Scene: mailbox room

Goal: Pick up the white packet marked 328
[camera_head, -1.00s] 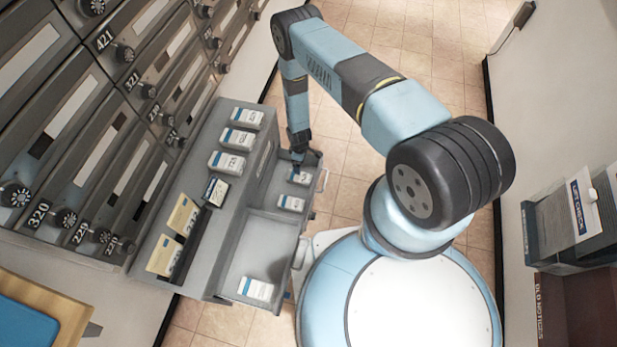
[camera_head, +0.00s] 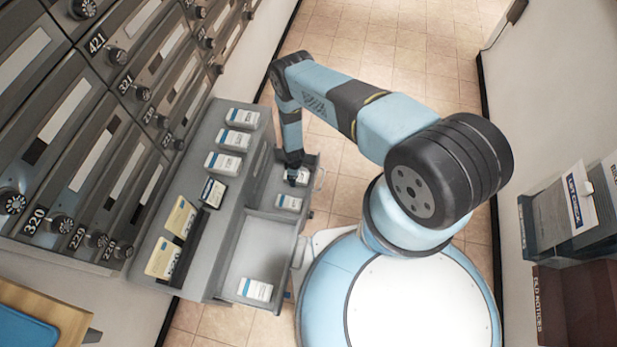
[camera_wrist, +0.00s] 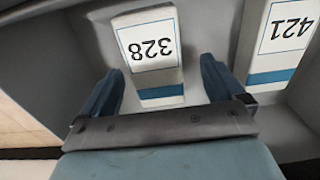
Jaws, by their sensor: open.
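The white packet marked 328 (camera_wrist: 150,45) lies in the tray in the wrist view, with a blue band near its lower end. My gripper (camera_wrist: 163,75) is open, with one finger on each side of the packet's near end. In the head view, my gripper (camera_head: 294,178) is low over the upper end of the cart's side tray (camera_head: 262,212) and partly hides the packet (camera_head: 303,174) under it. I cannot tell whether the fingers touch the packet.
A packet marked 421 (camera_wrist: 283,40) lies close to the right finger in the wrist view. Another white packet (camera_head: 257,290) lies in the tray's lower part. Several packets stand on the cart's upper shelf. Mailboxes (camera_head: 90,130) line the left wall.

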